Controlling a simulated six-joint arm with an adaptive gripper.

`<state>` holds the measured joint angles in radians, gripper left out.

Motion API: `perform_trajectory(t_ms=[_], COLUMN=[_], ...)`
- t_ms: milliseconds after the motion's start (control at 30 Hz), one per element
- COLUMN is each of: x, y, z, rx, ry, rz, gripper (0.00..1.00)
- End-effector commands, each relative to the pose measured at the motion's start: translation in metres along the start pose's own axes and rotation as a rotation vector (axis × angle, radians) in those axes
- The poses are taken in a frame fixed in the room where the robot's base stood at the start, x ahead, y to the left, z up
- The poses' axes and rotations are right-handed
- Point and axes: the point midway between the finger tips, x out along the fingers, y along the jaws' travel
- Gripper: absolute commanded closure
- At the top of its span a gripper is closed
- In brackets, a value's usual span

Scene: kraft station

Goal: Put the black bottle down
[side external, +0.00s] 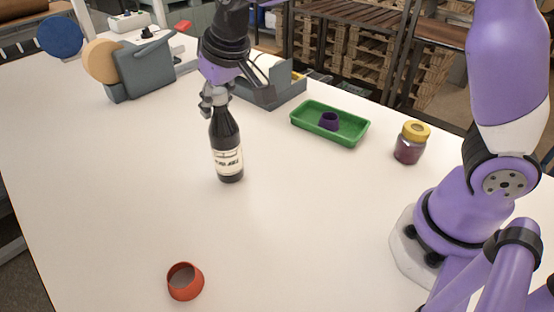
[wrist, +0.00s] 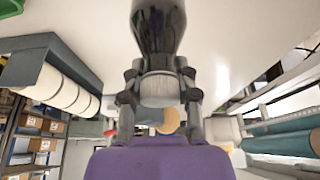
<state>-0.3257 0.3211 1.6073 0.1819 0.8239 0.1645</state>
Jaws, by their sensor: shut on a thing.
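The black bottle (side external: 226,147) with a cream label is upright over the white table in the side external view. My gripper (side external: 217,101) is shut on its neck from above. In the wrist view the dark bottle body (wrist: 158,25) is at the top, and my gripper (wrist: 158,88) has a finger on each side of its pale neck. The bottle's base looks at or very near the table top; I cannot tell whether it touches.
An orange-red cup (side external: 185,282) stands at the front. A green tray (side external: 345,137) with a purple cup (side external: 328,121) and a yellow-lidded jar (side external: 411,143) are to the right. A grey machine (side external: 147,68) stands at the back left. The table around the bottle is clear.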

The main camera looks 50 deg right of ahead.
Motion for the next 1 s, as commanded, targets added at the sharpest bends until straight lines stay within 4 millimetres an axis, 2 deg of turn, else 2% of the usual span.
perform_trajectory(t_ms=[233,267,300,333,667,767,867,1000], x=[0.002,0.003,0.003,0.003,0.002,-0.004,-0.019,-0.051], y=[0.000,0.000,0.000,0.000,0.000,0.000,0.000,-0.001], z=[0.000,0.001,0.001,0.001,0.001,-0.001,-0.001,-0.002], rx=[0.000,0.000,0.000,0.000,0.000,0.000,-0.001,0.000], ry=[0.003,0.000,0.001,0.000,0.000,0.001,0.004,0.006], rz=[0.000,0.000,0.000,0.000,0.000,0.000,-0.001,-0.002], gripper=[1.00,0.61,0.41,0.36,0.36,0.36,0.36,0.36])
